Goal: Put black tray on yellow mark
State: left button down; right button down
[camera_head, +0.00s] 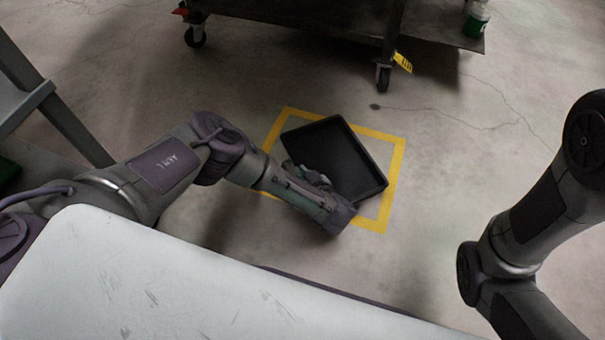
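The black tray (345,157) is a shallow rectangular tray within the outline of the yellow mark (397,160), a square of yellow tape on the concrete floor. The tray sits askew to the square, and its right corner comes near the right tape line. I cannot tell whether it rests flat on the floor. My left gripper (325,180) is at the tray's near left edge, over the square. The wrist hides most of the fingers, so their opening does not show. My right arm is at the right edge, and its gripper is out of view.
A wheeled cart (330,25) stands beyond the square, with a yellow tag (402,62) by one caster and a green-and-white container (475,20) on its right end. A grey metal frame (50,100) stands at left. The floor right of the square is clear.

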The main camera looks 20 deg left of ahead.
pick_arm(q)
jog(key=c, duration=1.3)
grip_release()
jog(key=shift+s+d+r, duration=0.1)
jog(key=shift+d+r, duration=0.05)
jog(key=shift+r, duration=0.1)
jog(key=p+v, duration=0.7)
jog(key=v, duration=0.4)
jog(key=shift+s+d, duration=0.1)
jog(key=shift+s, duration=0.2)
